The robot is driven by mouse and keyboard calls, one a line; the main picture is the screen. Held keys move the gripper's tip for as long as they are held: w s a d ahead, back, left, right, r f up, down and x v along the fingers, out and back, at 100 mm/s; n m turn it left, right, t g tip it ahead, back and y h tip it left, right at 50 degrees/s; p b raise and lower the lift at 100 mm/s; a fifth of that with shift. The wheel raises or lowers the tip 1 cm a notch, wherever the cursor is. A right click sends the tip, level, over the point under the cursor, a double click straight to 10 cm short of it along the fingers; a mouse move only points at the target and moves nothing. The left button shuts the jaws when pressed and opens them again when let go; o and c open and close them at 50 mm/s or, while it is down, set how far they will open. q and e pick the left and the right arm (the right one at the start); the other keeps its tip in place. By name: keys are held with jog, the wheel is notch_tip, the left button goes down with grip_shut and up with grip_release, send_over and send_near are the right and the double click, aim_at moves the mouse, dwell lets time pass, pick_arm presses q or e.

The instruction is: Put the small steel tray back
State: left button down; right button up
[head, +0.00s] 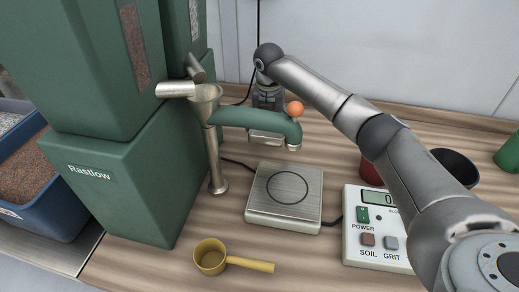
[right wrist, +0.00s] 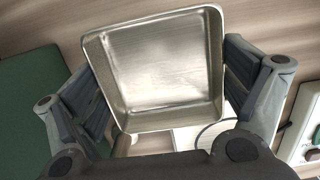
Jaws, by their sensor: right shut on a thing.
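The small steel tray (right wrist: 160,75) is square, shallow and looks empty in the right wrist view. My right gripper (right wrist: 164,84) is shut on it, with the fingers at opposite sides. In the head view, my right gripper (head: 268,98) is behind the green spout arm (head: 250,118), which hides part of it. A metal edge of the tray (head: 265,137) shows just below that arm. The tray appears to be above the table, behind the steel scale plate (head: 284,198). That plate is bare, with a dark ring on it. My left gripper is not in view.
A steel funnel post (head: 214,150) stands by the green Rastlow machine (head: 110,180) at the left. A yellow scoop (head: 211,257) lies in front. The scale display (head: 380,228), a red pot (head: 370,172) and a dark bowl (head: 456,165) are at the right.

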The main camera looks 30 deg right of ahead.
send_over(270, 153)
jog(key=f, duration=0.4)
jog(key=shift+s+a+f, duration=0.1)
jog(key=shift+s+f, duration=0.15)
jog(key=shift+f, duration=0.05)
notch_tip(270, 153, down, 3)
jog(key=shift+w+a+r, duration=0.1)
jog(key=shift+r, duration=0.05)
jog(key=shift+f, duration=0.35)
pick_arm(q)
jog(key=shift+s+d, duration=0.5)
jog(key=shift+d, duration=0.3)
pick_arm(e)
jog(key=shift+f, duration=0.1)
jog(key=o, duration=0.8)
jog(key=shift+f, duration=0.15)
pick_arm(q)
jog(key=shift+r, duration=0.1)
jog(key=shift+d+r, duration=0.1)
pick_arm(e)
jog(key=r, duration=0.8)
jog(key=s+r, duration=0.1)
jog(key=r, duration=0.3)
jog(key=shift+s+a+r, duration=0.1)
jog(key=shift+a+r, duration=0.05)
jog(key=shift+a, duration=0.25)
